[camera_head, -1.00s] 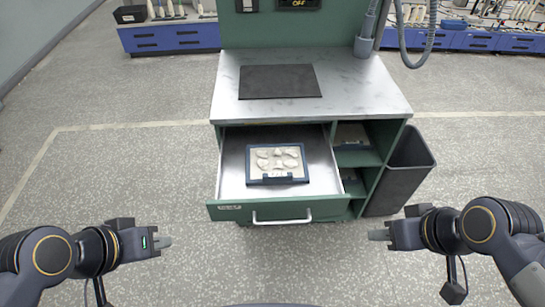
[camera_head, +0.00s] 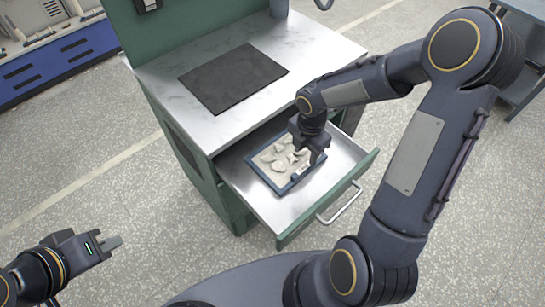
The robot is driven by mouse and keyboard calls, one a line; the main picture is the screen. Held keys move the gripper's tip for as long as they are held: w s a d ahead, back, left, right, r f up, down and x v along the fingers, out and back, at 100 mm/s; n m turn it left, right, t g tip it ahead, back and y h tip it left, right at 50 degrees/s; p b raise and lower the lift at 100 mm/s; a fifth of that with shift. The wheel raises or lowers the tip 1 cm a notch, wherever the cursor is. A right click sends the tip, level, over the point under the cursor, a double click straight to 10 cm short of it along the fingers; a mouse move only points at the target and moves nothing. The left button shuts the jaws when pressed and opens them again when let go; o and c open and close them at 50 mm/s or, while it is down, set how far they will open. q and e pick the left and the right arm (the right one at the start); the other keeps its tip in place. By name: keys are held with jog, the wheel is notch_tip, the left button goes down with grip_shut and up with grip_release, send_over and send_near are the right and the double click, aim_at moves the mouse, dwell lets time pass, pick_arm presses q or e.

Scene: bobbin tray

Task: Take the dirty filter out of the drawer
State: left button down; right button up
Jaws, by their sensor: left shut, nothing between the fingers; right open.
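The dirty filter (camera_head: 267,173), a blue-framed panel with pale grey clumps on it, lies flat in the open drawer (camera_head: 272,207) of the green cabinet. My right gripper (camera_head: 309,158) points down over the filter's right edge, near its small dark handle. It is open; I cannot tell whether its fingers touch the filter, and the arm hides part of the drawer's back right. My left gripper (camera_head: 112,243) is shut and empty, well away at the lower left over the floor.
The cabinet's metal top (camera_head: 165,82) holds a flat dark mat (camera_head: 233,78). The drawer's front has a bar handle (camera_head: 340,204). A blue bench (camera_head: 50,60) stands at the far left. The floor left of the cabinet is clear.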

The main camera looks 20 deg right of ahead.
aim_at(304, 167)
notch_tip(304, 167, down, 8)
jog(key=shift+s+r, duration=0.1)
jog(key=shift+s, duration=0.05)
grip_shut()
dwell(0.4)
